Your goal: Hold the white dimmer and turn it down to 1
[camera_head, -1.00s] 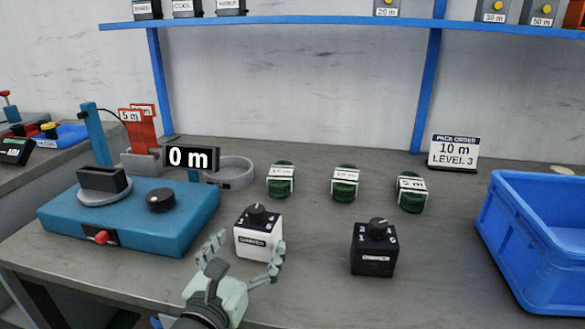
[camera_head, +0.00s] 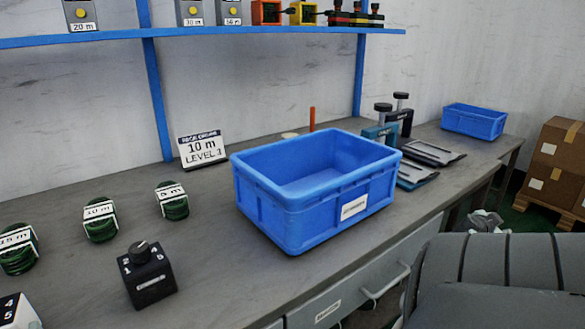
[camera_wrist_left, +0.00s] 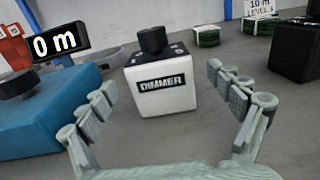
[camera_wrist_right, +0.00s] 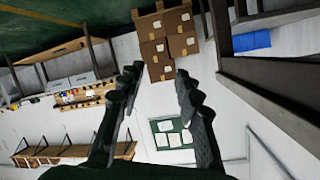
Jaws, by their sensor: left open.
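The white dimmer (camera_wrist_left: 165,85) stands upright on the bench in the left wrist view, with a black knob (camera_wrist_left: 152,40) on top. Its knob setting cannot be read. Only a corner of the white dimmer (camera_head: 16,314) shows at the lower left of the head view. My left gripper (camera_wrist_left: 163,80) is open, its fingers spread on either side in front of the dimmer, with no visible contact. My right gripper (camera_wrist_right: 158,78) is open and empty, away from the bench objects.
A black dimmer (camera_head: 147,275) stands right of the white one. Several green coils (camera_head: 100,221) lie behind. A blue crate (camera_head: 300,208) and an order sign (camera_head: 202,150) stand further right. A display (camera_wrist_left: 56,42) reads 0 m beside a blue machine (camera_wrist_left: 35,118).

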